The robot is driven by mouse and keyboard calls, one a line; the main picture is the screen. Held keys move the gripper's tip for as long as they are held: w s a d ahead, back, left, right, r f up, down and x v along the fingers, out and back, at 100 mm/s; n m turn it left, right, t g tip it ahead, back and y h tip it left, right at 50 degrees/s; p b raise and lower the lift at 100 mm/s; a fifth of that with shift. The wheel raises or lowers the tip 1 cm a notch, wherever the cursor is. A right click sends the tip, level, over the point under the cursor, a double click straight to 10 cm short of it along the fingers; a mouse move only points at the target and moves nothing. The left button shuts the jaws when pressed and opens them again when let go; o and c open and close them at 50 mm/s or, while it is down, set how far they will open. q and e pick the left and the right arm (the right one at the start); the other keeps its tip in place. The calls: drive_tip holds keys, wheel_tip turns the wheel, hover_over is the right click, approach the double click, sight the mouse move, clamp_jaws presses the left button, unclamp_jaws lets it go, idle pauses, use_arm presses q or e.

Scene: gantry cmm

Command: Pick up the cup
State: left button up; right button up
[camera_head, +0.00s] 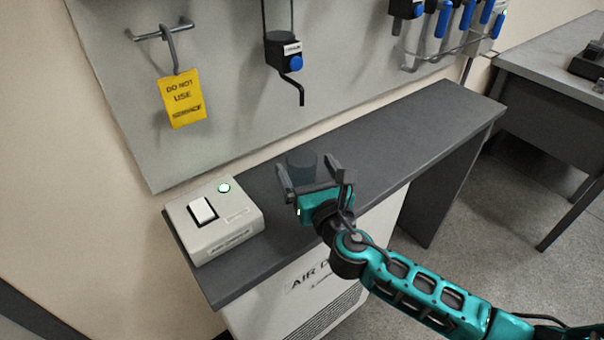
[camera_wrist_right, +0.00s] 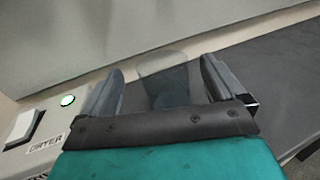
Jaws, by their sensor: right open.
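The cup (camera_head: 301,165) is a dark, see-through cup standing upright on the dark grey counter, just beyond my right gripper. In the right wrist view the cup (camera_wrist_right: 165,82) shows between the two fingers, with its lower part hidden behind the gripper body. My right gripper (camera_head: 312,172) is open, with a finger to each side of the cup in the picture. In the right wrist view the fingers (camera_wrist_right: 160,80) are spread and hold nothing. I cannot tell how far the fingers reach around the cup. My left gripper is not in view.
A light grey dryer box (camera_head: 232,228) with a white switch and a lit green light stands left of the gripper. The counter (camera_head: 420,125) is bare to the right. A wall panel (camera_head: 225,100) with a yellow tag (camera_head: 183,99) and several blue-handled tools rises behind.

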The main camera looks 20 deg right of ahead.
drive_tip(key=w, duration=0.3)
drive_tip(key=shift+w+f, duration=0.15)
drive_tip(key=shift+w, duration=0.25)
drive_tip(key=c, duration=1.1)
drive_tip(key=shift+c, duration=0.2)
